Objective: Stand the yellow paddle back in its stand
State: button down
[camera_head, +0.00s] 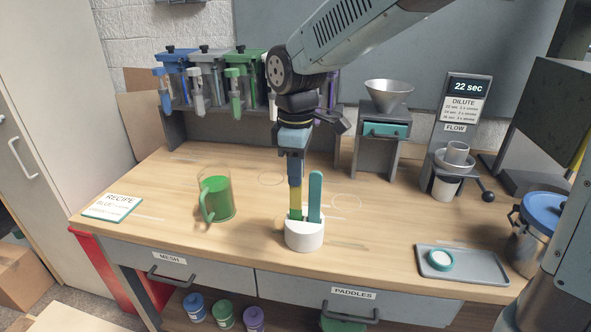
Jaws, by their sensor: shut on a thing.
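The yellow paddle (296,200) is upright, with its top end between the fingers of my gripper (295,182), which is shut on it. Its lower part is over or in the white round stand (304,237) near the table's front. A green patch (296,214) shows just below the yellow, at the stand's top; I cannot tell whether it is the paddle's own end. I cannot tell whether the paddle rests in a slot. A teal paddle (315,194) stands upright in the stand, just right of the yellow one.
A pitcher of green liquid (218,197) stands to the left, beside a recipe card (113,206). A grey tray (480,266) with a teal-rimmed round item lies to the right. A rack of bottles (205,75) and a funnel stand (383,150) are behind. The table between is mostly clear.

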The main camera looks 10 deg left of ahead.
jog(key=c, duration=1.1)
grip_release()
jog(key=shift+a, duration=0.1)
jog(key=shift+o, duration=0.2)
jog(key=shift+r, duration=0.1)
notch_tip(320, 180, up, 13)
jog(key=shift+f, duration=0.1)
jog(key=s+d+m+t, duration=0.25)
jog(key=d+m, duration=0.55)
jog(key=d, duration=0.8)
jog(key=s+d+f+m+t, duration=0.1)
jog(key=s+d+f+m, duration=0.1)
jog(key=s+d+m, duration=0.2)
jog(key=s+d+f+m+t, duration=0.2)
jog(key=s+d+f+m, duration=0.1)
jog(key=d, duration=0.7)
jog(key=shift+s+d+m, duration=0.35)
jog(key=shift+s+m, duration=0.35)
jog(key=shift+m, duration=0.3)
